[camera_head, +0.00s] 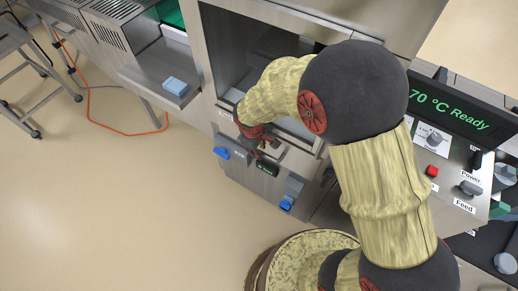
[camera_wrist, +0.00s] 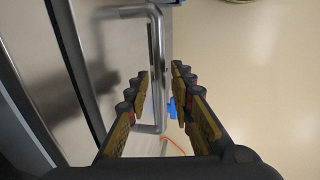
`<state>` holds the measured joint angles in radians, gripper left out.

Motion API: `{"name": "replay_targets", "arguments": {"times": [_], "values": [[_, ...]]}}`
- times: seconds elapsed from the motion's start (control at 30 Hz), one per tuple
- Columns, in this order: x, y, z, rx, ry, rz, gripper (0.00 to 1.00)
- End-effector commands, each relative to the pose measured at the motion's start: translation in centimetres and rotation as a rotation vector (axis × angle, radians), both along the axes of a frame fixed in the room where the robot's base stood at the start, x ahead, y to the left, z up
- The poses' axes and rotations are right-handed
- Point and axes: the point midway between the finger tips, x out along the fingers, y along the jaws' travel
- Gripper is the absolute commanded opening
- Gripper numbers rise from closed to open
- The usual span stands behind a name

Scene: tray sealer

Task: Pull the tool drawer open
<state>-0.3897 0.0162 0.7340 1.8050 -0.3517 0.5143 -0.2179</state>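In the wrist view, a steel bar handle (camera_wrist: 157,60) stands out from a flat metal front (camera_wrist: 105,40). My gripper (camera_wrist: 160,82) is open, with one finger to each side of the handle's lower half. I see gaps between the bar and both fingers. In the head view, my gripper (camera_head: 262,145) is low at the machine front, under the open chamber, and hides most of the handle. The grey front (camera_head: 240,172) there sits below the chamber; how far any drawer is pulled out is hard to tell.
Blue parts (camera_head: 221,153) (camera_head: 286,205) sit on the lower front of the machine. A side shelf (camera_head: 150,75) with a blue block (camera_head: 175,86) stands at left. A control panel (camera_head: 440,150) is at right. The floor (camera_head: 120,200) before the machine is clear, with an orange cable beyond.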

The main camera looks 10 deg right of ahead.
Motion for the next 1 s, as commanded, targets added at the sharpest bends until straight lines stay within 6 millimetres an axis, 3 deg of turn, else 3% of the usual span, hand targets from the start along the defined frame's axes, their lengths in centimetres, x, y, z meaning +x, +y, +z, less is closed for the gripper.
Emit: {"name": "replay_targets", "arguments": {"times": [0.37,1.0], "values": [[-0.01,0.00,0.00,0.000,0.000,0.000,0.00],[-0.03,0.00,0.00,0.000,0.000,0.000,0.00]]}}
